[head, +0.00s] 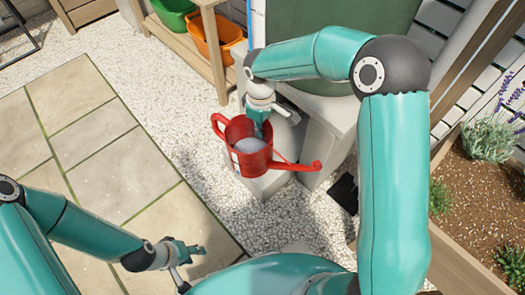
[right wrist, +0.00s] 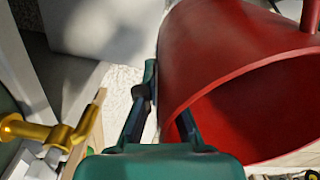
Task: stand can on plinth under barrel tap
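The red watering can (head: 250,160) is at the middle of the head view, its open top facing up and its spout pointing right. It overlaps the pale grey plinth (head: 268,187); I cannot tell whether its base touches it. My right gripper (head: 264,120) is at the can's rim. In the right wrist view its fingers (right wrist: 165,112) straddle the wall of the can (right wrist: 215,60), one inside and one outside. The brass barrel tap (right wrist: 45,130) shows at the left there; in the head view it is hidden. My left gripper (head: 192,264) is open and empty, low over the paving.
The green barrel (head: 345,25) stands on a pale stand (head: 325,130) behind my right arm. A wooden shelf (head: 213,55) with a green tub (head: 172,14) and an orange tub (head: 218,38) is at the back. A planting bed (head: 470,200) lies right. Gravel and paving at left are clear.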

